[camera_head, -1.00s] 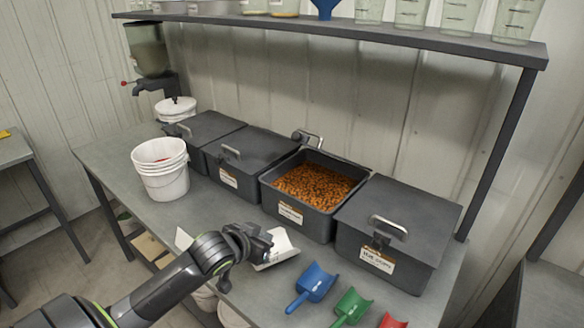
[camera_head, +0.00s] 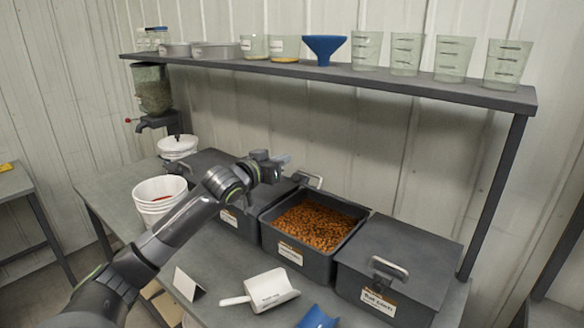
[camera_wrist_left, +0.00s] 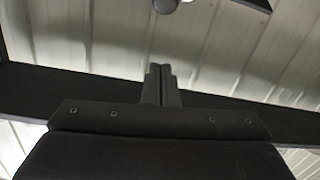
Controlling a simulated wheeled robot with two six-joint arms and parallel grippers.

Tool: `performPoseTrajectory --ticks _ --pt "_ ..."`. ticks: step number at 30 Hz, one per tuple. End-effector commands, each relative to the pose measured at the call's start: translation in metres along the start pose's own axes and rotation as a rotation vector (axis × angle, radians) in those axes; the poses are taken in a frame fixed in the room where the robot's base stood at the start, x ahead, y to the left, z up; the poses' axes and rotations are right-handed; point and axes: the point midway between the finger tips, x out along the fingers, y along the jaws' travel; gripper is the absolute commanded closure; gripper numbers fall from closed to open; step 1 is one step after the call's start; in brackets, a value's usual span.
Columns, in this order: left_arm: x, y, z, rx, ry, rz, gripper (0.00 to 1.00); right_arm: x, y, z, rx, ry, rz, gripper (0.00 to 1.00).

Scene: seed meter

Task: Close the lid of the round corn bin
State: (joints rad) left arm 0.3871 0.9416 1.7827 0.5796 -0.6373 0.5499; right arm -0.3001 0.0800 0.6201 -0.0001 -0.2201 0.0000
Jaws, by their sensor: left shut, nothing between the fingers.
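The open bin (camera_head: 281,246) is a dark square box full of orange-brown kernels (camera_head: 312,226). Its front label is too small to read. Its lid is off the opening; only a metal handle (camera_head: 311,179) shows behind the bin's back left corner, and the rest of the lid is hidden. My left gripper (camera_head: 284,160) is shut and empty, raised above the back of the neighbouring closed bin, left of that handle. Its closed fingers (camera_wrist_left: 161,77) also show in the left wrist view, pointing at the shelf and wall. My right gripper is out of view.
A closed bin (camera_head: 415,247) stands right of the open one, with closed bins to the left. White buckets (camera_head: 158,197) stand at left. A white scoop (camera_head: 266,290) and blue scoop (camera_head: 317,318) lie in front. A shelf (camera_head: 400,84) with cups and a funnel overhangs.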

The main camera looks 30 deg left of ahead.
Motion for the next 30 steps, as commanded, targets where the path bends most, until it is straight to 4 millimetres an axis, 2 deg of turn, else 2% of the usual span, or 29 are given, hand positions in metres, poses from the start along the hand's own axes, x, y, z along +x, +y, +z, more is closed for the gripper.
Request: performPoseTrajectory --ticks 6,12,15,21,30 --pt "0.035 0.002 -0.003 -0.005 0.0 0.002 1.0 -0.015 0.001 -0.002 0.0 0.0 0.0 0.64" --pt "0.059 0.002 0.001 -0.003 -0.004 0.001 1.0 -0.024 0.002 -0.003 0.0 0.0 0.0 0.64" --pt "0.051 0.001 0.016 0.0 -0.005 0.001 1.0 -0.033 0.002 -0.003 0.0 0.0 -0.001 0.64" --pt "0.045 0.001 0.034 0.001 -0.003 0.001 1.0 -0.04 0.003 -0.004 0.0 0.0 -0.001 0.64" --pt "0.044 0.001 0.039 0.002 -0.001 0.001 1.0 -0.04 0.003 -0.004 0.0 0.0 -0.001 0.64"
